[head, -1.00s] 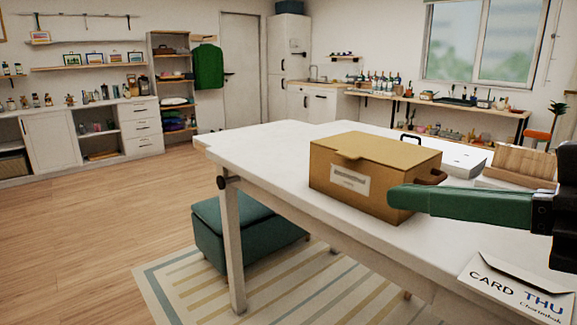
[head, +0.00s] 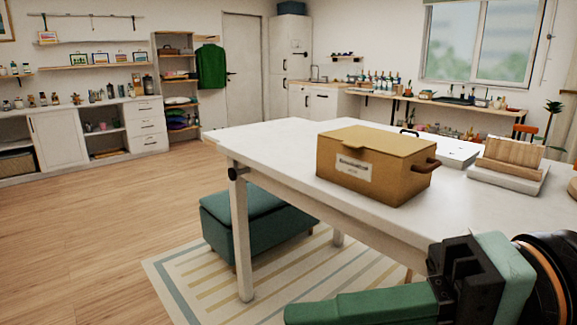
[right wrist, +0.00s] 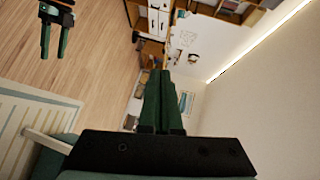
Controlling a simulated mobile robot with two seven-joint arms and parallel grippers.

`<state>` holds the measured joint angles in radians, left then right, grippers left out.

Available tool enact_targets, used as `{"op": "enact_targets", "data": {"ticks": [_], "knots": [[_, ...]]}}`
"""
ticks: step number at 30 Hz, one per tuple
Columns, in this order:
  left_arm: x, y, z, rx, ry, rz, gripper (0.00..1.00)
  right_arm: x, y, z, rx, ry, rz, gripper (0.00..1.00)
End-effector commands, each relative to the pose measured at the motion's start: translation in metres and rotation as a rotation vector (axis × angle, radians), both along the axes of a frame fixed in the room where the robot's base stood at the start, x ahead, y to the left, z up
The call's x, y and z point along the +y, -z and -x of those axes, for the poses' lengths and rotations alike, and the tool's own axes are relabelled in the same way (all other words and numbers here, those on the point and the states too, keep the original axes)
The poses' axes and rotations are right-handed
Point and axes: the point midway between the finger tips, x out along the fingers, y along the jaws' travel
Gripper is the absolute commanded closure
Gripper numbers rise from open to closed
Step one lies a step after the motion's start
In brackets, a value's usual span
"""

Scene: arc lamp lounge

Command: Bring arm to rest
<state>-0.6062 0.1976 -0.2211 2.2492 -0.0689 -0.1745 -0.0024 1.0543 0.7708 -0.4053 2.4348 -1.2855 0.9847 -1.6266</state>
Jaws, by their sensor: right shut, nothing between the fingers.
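My right gripper (head: 290,313) comes in at the lower right of the head view, low beside the white table's near edge. Its green fingers point left, with the black wrist behind them. In the right wrist view the fingers of my right gripper (right wrist: 159,78) lie together, shut and empty. My left gripper (right wrist: 54,52) shows small at the upper left of the right wrist view, over the wood floor. Its two green fingers stand apart with nothing seen between them. It is not in the head view.
The white table (head: 270,142) bears a closed tan box (head: 370,180) and a wooden block on a pale base (head: 508,175). A teal ottoman (head: 255,222) stands by the table on a striped rug (head: 210,278). The floor at the left is clear.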

Motion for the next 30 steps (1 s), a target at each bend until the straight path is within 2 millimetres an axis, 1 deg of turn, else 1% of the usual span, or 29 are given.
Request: {"op": "enact_targets", "data": {"ticks": [1, 4, 7, 8, 9, 11, 12, 14, 15, 17, 18, 20, 21, 22, 23, 24, 26, 27, 29, 30], "knots": [[0.000, 0.000, 0.000, 0.000, 0.000, 0.000, 0.50, 0.005, 0.002, 0.004, 0.187, -0.041, -0.075, 1.00], [0.000, 0.000, 0.000, 0.000, 0.000, 0.000, 0.50, 0.008, -0.003, 0.009, 0.549, -0.116, -0.217, 1.00], [0.000, 0.000, 0.000, 0.000, 0.000, 0.000, 0.50, 0.005, -0.009, 0.003, 0.917, -0.187, -0.357, 1.00], [0.000, 0.000, 0.000, 0.000, 0.000, 0.000, 0.50, 0.003, -0.010, 0.000, 1.027, -0.210, -0.398, 1.00], [0.000, 0.000, 0.000, 0.000, 0.000, 0.000, 0.50, -0.001, -0.012, -0.007, 1.175, -0.238, -0.455, 1.00], [0.000, 0.000, 0.000, 0.000, 0.000, 0.000, 0.50, -0.007, -0.012, -0.018, 1.398, -0.285, -0.540, 1.00], [0.000, 0.000, 0.000, 0.000, 0.000, 0.000, 0.50, -0.012, -0.010, -0.028, 1.548, -0.317, -0.597, 1.00], [0.000, 0.000, 0.000, 0.000, 0.000, 0.000, 0.50, -0.021, -0.004, -0.044, 1.768, -0.369, -0.687, 1.00], [0.000, 0.000, 0.000, 0.000, 0.000, 0.000, 0.50, -0.027, 0.003, -0.056, 1.913, -0.406, -0.749, 1.00], [0.000, 0.000, 0.000, 0.000, 0.000, 0.000, 0.50, -0.038, 0.016, -0.074, 2.130, -0.467, -0.844, 1.00], [0.000, 0.000, 0.000, 0.000, 0.000, 0.000, 0.50, -0.045, 0.028, -0.087, 2.271, -0.510, -0.913, 1.00], [0.000, 0.000, 0.000, 0.000, 0.000, 0.000, 0.50, -0.056, 0.050, -0.104, 2.479, -0.584, -1.021, 1.00], [0.000, 0.000, 0.000, 0.000, 0.000, 0.000, 0.50, -0.063, 0.068, -0.115, 2.614, -0.641, -1.100, 1.00], [0.000, 0.000, 0.000, 0.000, 0.000, 0.000, 0.50, -0.069, 0.082, -0.122, 2.710, -0.685, -1.159, 1.00], [0.000, 0.000, 0.000, 0.000, 0.000, 0.000, 0.50, -0.074, 0.098, -0.129, -2.794, 0.734, 1.219, 1.00], [0.000, 0.000, 0.000, 0.000, 0.000, 0.000, 0.50, -0.081, 0.121, -0.136, -2.635, 0.725, 1.184, 1.00], [0.000, 0.000, 0.000, 0.000, 0.000, 0.000, 0.50, -0.090, 0.157, -0.143, -2.400, 0.719, 1.134, 1.00], [0.000, 0.000, 0.000, 0.000, 0.000, 0.000, 0.50, -0.095, 0.181, -0.145, -2.252, 0.718, 1.104, 1.00], [0.000, 0.000, 0.000, 0.000, 0.000, 0.000, 0.50, -0.102, 0.215, -0.145, -2.047, 0.717, 1.065, 1.00], [0.000, 0.000, 0.000, 0.000, 0.000, 0.000, 0.50, -0.106, 0.238, -0.142, -1.920, 0.716, 1.042, 1.00]]}}
